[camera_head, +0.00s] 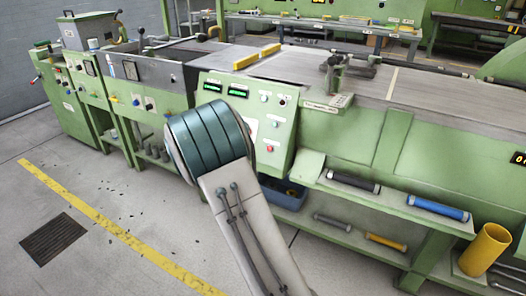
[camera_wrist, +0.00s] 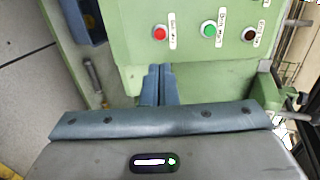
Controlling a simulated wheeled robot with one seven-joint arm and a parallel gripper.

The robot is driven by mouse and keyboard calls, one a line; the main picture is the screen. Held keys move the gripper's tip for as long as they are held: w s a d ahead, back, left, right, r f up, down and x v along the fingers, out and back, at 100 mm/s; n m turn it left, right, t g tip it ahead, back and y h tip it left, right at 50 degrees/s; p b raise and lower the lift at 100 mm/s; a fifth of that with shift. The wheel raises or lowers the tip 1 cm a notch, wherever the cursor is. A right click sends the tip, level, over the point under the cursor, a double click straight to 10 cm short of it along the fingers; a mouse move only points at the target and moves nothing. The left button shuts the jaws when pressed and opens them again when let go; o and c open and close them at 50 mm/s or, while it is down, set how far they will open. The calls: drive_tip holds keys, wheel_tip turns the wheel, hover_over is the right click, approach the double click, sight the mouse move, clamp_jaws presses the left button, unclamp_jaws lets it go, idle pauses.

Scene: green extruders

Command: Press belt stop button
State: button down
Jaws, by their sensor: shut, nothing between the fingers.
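The green control panel (camera_head: 243,115) is on the machine's front in the head view. In the wrist view the panel (camera_wrist: 235,60) carries a red button (camera_wrist: 160,33), a green button (camera_wrist: 208,28) and a dark button (camera_wrist: 249,34) in a row. Each has a small label beside it, too blurred to read surely. A red button (camera_head: 269,149) also shows low on the panel in the head view. My gripper (camera_wrist: 158,70) is shut and empty, its fingertips just below the red button in the picture; contact cannot be told. In the head view my arm hides the gripper.
A blue bin (camera_head: 285,195) sits under the panel, also in the wrist view (camera_wrist: 84,22). A lower shelf holds rollers, and a yellow cylinder (camera_head: 485,249) stands at the right. The floor at left is mostly clear, with a dark grate (camera_head: 53,238).

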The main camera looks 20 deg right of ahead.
sight(270, 148)
drive_tip(key=b+x, duration=0.2)
drive_tip(key=x, duration=1.2)
drive_tip(key=shift+w+d+f, duration=0.1)
drive_tip(key=shift+w+d, duration=0.25)
drive_tip(key=shift+d, duration=0.15)
drive_tip(key=shift+d+f, duration=0.1)
drive_tip(key=shift+d, duration=0.1)
drive_tip(key=shift+s+a, duration=0.2)
drive_tip(key=shift+a, duration=0.2)
drive_tip(key=p+v, duration=0.1)
drive_tip(key=v, duration=1.2)
drive_tip(key=shift+a+p, duration=0.3)
drive_tip(key=shift+p, duration=0.1)
drive_tip(key=shift+r, duration=0.3)
